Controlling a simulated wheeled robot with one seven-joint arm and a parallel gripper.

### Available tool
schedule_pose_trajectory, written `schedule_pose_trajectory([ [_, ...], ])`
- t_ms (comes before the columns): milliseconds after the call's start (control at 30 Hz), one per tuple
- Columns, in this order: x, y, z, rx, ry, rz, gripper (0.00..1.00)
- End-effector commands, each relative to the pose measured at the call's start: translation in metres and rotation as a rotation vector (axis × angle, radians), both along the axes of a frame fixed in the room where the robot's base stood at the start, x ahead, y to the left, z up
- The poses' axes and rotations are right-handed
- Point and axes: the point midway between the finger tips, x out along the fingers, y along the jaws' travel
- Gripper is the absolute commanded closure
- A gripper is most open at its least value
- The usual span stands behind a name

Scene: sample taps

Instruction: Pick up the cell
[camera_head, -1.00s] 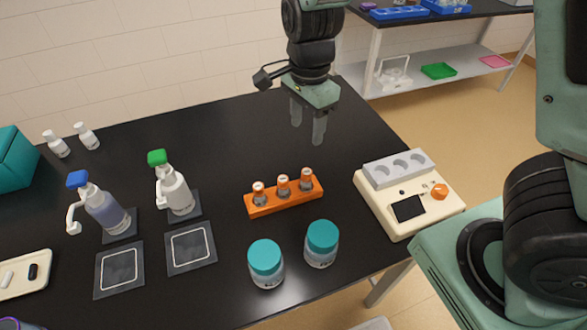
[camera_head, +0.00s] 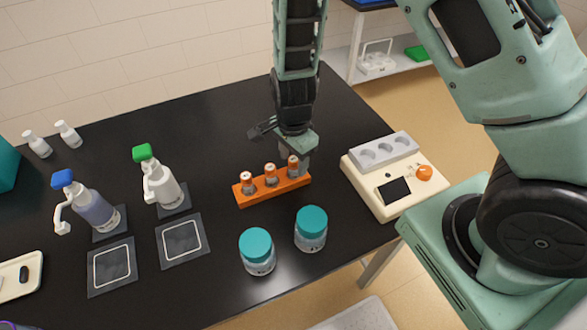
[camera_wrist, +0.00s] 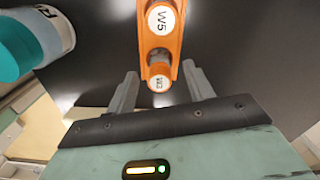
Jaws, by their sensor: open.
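Three small cells with white round tops and orange bands stand in an orange rack (camera_head: 272,190) on the black bench. They are the left cell (camera_head: 247,182), the middle cell (camera_head: 271,174) and the right cell (camera_head: 293,166). My gripper (camera_wrist: 160,76) is open and points down at the rack's right end, by the right cell. In the wrist view, a cell marked W3 (camera_wrist: 159,82) lies between the two spread fingers, with a gap on each side. A cell marked W5 (camera_wrist: 162,19) shows beyond it. The fingers are partly hidden in the head view.
Two teal-lidded jars (camera_head: 257,251) (camera_head: 311,228) stand in front of the rack. A cream device (camera_head: 395,188) with a grey holed block is to the right. Wash bottles (camera_head: 162,182) (camera_head: 92,208) stand left. Bare bench lies behind the rack.

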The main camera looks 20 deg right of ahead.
Motion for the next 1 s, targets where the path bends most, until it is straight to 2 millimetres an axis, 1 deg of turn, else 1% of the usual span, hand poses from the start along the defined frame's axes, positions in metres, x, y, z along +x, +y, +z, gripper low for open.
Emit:
schedule_pose_trajectory([
  [100, -0.001, -0.001, -0.015, -0.001, 0.003, 0.0, 0.48],
  [200, -0.001, -0.001, -0.024, -0.001, 0.002, 0.0, 0.48],
  [467, 0.0, 0.0, -0.027, 0.0, -0.001, 0.0, 0.48],
  [500, 0.0, 0.0, -0.027, 0.0, -0.001, 0.0, 0.5],
  [567, 0.0, 0.0, -0.027, 0.0, -0.001, 0.0, 0.67],
  [600, 0.0, 0.0, -0.027, 0.0, -0.001, 0.0, 0.78],
  [633, 0.0, 0.0, -0.027, 0.0, -0.001, 0.0, 0.86],
  [667, 0.0, 0.0, -0.027, 0.0, -0.001, 0.0, 0.88],
  [1000, 0.0, 0.0, -0.024, 0.0, -0.002, 0.001, 0.88],
])
